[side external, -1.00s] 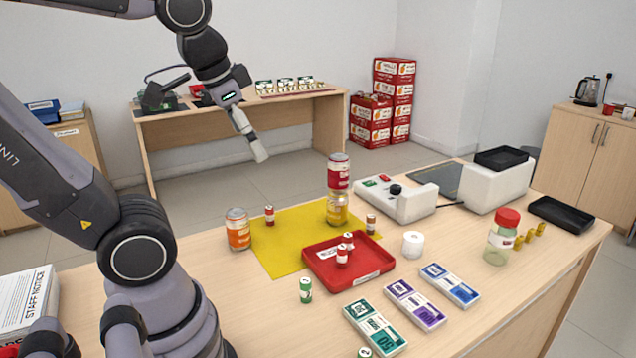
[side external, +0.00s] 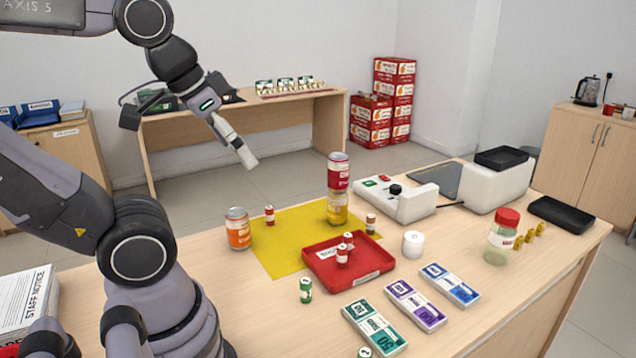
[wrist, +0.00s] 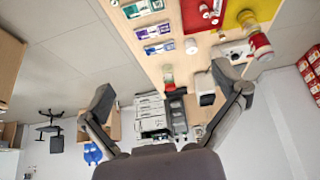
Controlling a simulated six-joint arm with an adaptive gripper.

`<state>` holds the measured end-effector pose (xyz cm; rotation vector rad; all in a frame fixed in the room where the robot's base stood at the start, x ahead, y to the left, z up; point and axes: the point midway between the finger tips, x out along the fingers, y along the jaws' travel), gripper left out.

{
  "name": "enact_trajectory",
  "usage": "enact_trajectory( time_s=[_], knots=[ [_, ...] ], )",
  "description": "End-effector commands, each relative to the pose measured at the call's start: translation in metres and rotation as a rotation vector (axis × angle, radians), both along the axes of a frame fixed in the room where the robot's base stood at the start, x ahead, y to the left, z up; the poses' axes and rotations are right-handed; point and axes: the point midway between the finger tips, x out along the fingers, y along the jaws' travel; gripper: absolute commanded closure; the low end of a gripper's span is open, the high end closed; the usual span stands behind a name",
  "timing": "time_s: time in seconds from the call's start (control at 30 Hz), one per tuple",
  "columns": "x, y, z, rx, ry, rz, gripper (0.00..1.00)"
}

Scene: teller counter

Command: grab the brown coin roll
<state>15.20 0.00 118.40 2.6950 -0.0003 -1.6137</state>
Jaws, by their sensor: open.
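The brown coin roll (side external: 370,223), brown with a white band, stands upright at the right corner of the yellow mat (side external: 285,228), behind the red tray (side external: 348,273). My gripper (side external: 247,160) hangs in the air to the left of and above it, well apart from everything on the counter. In the wrist view my gripper (wrist: 166,84) has its two fingers spread wide with nothing held between them.
Two stacked cans (side external: 337,190) stand just left of the brown roll. Red rolls (side external: 343,252) sit in the tray; another red roll (side external: 269,214) stands beside an orange can (side external: 237,229). A white paper roll (side external: 413,243) and a counting machine (side external: 395,199) are to the right.

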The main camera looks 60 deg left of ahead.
Motion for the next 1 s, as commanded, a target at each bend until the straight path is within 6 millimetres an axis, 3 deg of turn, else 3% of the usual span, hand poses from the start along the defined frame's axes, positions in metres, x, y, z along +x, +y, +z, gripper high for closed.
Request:
enact_trajectory(
  time_s=[0.07, 0.37, 0.73, 0.87, 1.0],
  knots=[
    [0.0, 0.0, 0.0, 0.0, 0.0, 0.0, 0.04],
    [0.0, 0.0, 0.0, 0.0, 0.0, 0.0, 0.41],
    [0.005, -0.001, 0.001, -0.022, 0.021, 0.018, 0.41],
    [0.026, -0.009, 0.001, -0.131, 0.117, 0.099, 0.41],
    [0.072, -0.018, -0.003, -0.347, 0.274, 0.255, 0.41]
  ],
)
